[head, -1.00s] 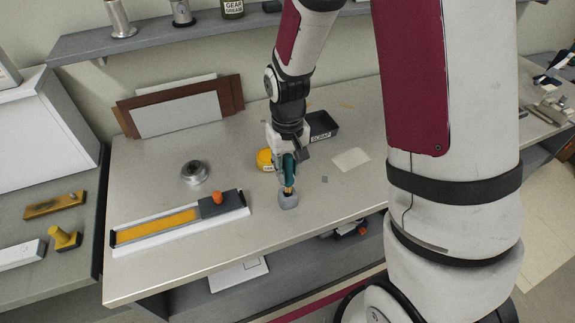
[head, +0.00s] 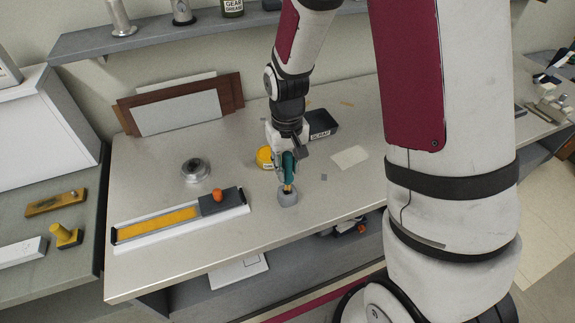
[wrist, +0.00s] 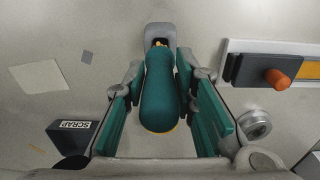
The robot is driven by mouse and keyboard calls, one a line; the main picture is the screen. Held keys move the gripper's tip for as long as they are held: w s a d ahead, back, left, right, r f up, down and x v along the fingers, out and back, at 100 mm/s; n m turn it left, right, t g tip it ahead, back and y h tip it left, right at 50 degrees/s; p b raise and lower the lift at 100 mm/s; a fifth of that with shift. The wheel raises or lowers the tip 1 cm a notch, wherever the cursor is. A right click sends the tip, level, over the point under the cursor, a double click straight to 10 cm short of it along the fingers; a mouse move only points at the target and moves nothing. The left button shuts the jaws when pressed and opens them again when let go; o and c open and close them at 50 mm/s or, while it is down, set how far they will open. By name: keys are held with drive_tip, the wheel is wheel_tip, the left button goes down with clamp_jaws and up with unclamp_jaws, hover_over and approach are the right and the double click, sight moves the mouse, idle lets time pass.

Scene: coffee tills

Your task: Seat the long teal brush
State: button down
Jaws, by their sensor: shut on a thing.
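The long teal brush (head: 289,164) is held handle-up and nearly upright in my gripper (head: 288,160). In the wrist view, its rounded teal handle (wrist: 160,95) lies between the teal finger pads. Its narrow orange-tan lower part points down at a small grey holder (head: 287,199) on the bench. In the wrist view, this lower end overlaps the opening of the holder (wrist: 158,32). I cannot tell how far it is inside, or whether it touches the walls.
A white tray (head: 120,247) with a yellow strip and a grey block with an orange knob lies to the left. A round metal part (head: 195,170), a yellow tub (head: 264,157) and a black SCRAP bin (head: 322,125) stand behind. A pale sheet (head: 350,157) lies right.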

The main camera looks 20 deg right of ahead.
sight(287, 178)
drive_tip(key=shift+f, duration=0.25)
drive_tip(key=shift+f, duration=0.7)
drive_tip(key=shift+f+b, duration=0.6)
drive_tip(key=shift+f, duration=0.4)
drive_tip(key=shift+f, duration=0.35)
drive_tip(key=shift+f, duration=0.2)
drive_tip(key=c, duration=1.2)
unclamp_jaws()
drive_tip(key=shift+c, duration=0.2)
drive_tip(key=shift+r, duration=0.15)
